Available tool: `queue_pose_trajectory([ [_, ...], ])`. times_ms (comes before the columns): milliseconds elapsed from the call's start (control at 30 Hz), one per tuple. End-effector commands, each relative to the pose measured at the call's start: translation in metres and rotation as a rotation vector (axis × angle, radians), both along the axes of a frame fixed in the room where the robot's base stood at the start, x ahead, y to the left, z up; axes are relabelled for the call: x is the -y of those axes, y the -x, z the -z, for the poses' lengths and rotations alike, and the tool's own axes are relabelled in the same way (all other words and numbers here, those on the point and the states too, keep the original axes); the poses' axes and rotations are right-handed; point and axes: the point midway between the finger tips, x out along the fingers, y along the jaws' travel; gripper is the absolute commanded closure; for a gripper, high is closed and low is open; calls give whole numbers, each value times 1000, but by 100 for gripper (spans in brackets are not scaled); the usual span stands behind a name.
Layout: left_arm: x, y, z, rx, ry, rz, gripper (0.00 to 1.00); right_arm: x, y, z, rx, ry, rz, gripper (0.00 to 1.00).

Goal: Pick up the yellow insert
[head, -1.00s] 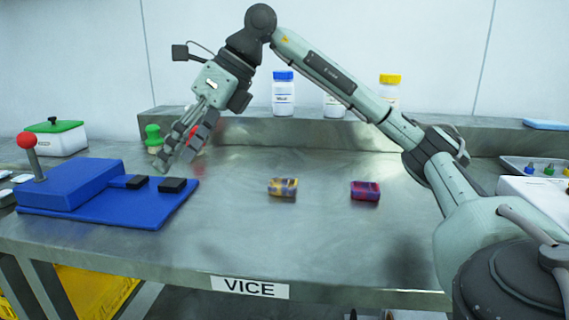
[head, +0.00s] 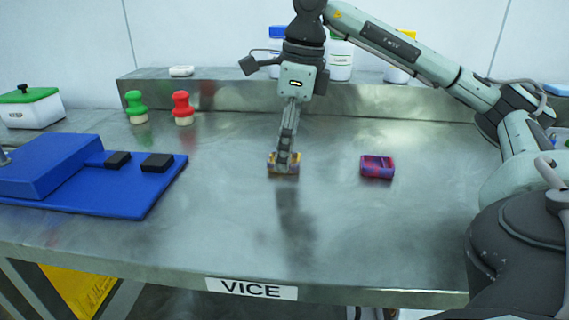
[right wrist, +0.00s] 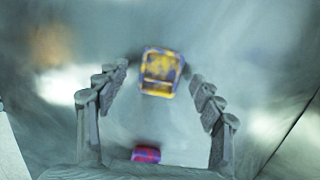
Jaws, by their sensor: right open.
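The yellow insert (head: 274,169) is a small yellow and purple block on the steel table, near the middle in the head view. My right gripper (head: 284,158) points down over it, and its fingers hide part of the block. In the right wrist view the yellow insert (right wrist: 160,73) shows at the far end of the space between the two open fingers (right wrist: 158,80). A gap shows on both sides, and I cannot tell the remaining height. My left gripper is out of view.
A red and purple insert (head: 377,167) lies to the right on the table. A blue fixture (head: 95,185) with black pads stands at left. Green (head: 137,107) and red (head: 182,108) knobbed pieces stand behind it. Bottles stand on the back ledge. The front table area is clear.

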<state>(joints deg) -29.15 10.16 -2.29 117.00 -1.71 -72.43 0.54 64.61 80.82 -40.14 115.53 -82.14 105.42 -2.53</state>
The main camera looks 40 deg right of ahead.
Motion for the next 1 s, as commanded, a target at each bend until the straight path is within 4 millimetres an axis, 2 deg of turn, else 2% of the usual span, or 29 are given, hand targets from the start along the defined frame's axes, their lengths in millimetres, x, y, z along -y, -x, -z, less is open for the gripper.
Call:
queue_pose_trajectory([
  [100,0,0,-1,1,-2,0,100,0,-1,9,-1,0,1,33],
  [333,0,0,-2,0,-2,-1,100,-1,-1,9,0,0,0,34],
  [733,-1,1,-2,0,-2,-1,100,-1,-1,8,1,-1,0,84],
  [1000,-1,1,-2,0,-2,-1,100,-1,-1,7,1,-1,0,84],
])
